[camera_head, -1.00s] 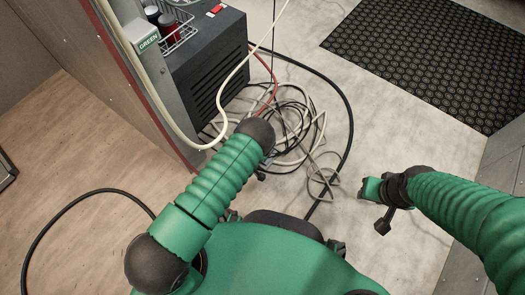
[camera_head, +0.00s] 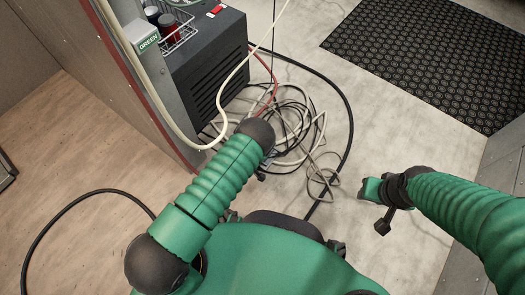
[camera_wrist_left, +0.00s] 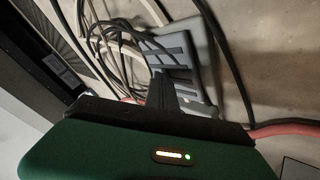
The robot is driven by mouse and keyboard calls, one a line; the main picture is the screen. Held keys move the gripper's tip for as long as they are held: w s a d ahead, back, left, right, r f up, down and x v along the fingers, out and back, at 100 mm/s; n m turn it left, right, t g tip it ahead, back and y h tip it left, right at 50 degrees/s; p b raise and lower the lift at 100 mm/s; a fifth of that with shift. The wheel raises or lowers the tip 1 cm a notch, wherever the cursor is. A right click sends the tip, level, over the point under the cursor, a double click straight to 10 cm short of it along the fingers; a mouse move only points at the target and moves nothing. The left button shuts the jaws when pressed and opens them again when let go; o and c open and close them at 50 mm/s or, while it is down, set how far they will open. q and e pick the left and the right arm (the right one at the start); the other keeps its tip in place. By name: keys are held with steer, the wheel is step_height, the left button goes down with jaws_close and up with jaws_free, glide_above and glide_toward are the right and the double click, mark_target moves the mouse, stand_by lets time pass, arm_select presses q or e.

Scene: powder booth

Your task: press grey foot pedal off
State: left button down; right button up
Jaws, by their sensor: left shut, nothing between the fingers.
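The grey foot pedal (camera_wrist_left: 203,62) lies on the floor in the left wrist view, a light grey frame with darker ribbed plates. My left gripper (camera_wrist_left: 163,84) is shut and empty; its dark fingers reach over the pedal's near part. I cannot tell whether the fingertips touch it. In the head view my left arm hides the left gripper, and I cannot make out the pedal among the cables. My right gripper (camera_head: 372,196) is above bare floor at the right, away from the pedal; its finger opening is unclear.
Tangled cables (camera_head: 295,130) lie on the floor beside a dark vented machine (camera_head: 208,65); cables also cross near the pedal. A red hose (camera_wrist_left: 285,128) runs by the left gripper. A black mat (camera_head: 430,55) lies at the back right. Floor before it is clear.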

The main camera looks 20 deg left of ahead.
stand_by(0.5)
arm_select(q)
steer(key=shift+f, duration=0.35)
steer(key=shift+s, duration=0.1)
steer(key=shift+r, duration=0.15)
steer(key=shift+s, duration=0.1)
step_height(320, 180, up, 6)
steer(key=p, duration=0.6)
steer(key=shift+r, duration=0.2)
steer(key=shift+f, duration=0.1)
